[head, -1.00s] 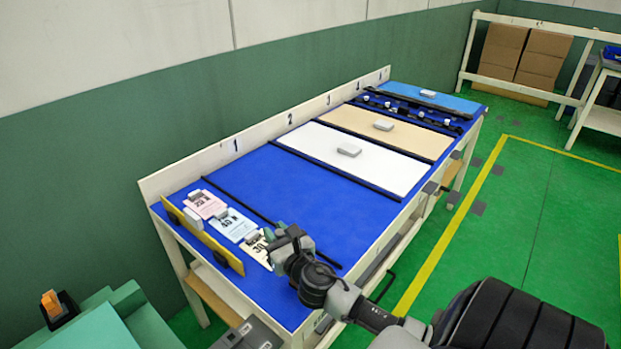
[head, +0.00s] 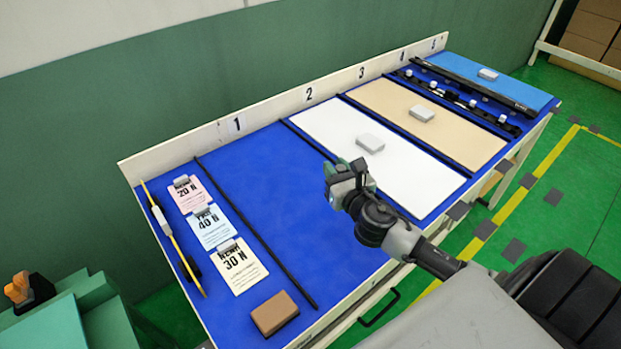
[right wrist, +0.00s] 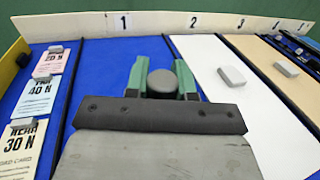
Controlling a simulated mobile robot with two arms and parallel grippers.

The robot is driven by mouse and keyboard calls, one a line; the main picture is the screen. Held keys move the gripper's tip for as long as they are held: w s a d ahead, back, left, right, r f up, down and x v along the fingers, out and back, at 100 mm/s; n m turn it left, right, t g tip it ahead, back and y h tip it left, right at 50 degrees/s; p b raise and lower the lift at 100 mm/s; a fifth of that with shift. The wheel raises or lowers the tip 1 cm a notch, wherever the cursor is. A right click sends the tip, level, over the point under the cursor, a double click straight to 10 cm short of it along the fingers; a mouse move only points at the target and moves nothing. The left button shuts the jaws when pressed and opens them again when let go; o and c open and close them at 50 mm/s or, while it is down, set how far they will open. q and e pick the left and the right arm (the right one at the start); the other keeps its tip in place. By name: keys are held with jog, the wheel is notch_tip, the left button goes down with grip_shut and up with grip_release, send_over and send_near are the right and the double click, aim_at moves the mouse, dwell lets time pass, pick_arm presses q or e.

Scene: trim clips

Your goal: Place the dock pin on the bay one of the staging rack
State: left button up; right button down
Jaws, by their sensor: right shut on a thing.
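The staging rack (head: 345,328) is a long blue-topped table with numbered bays along its back board. Bay one (head: 270,185) is a bare blue stretch under the number 1, between two black strips; it also shows in the right wrist view (right wrist: 102,80). My right gripper (head: 347,172) is above the rack near the front right of bay one, by the white panel. In the right wrist view, its green fingers (right wrist: 162,82) are shut on a grey, round-ended piece (right wrist: 184,76), which I take as the dock pin. Its lower part is hidden. My left gripper is not in view.
Left of bay one lie three cards, the 30 N card (head: 237,266) nearest, and a brown block (head: 275,313). White (head: 330,125) and tan (head: 390,100) panels with grey blocks lie to the right.

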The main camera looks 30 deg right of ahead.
jog(key=w+a+f+b, duration=0.2)
jog(key=w+f+b, duration=0.1)
jog(key=w+f, duration=0.4)
jog(key=shift+w+f, duration=0.35)
jog(key=shift+f, duration=0.55)
jog(key=shift+f, duration=0.15)
jog(key=c, duration=1)
grip_release()
jog(key=shift+o, duration=0.2)
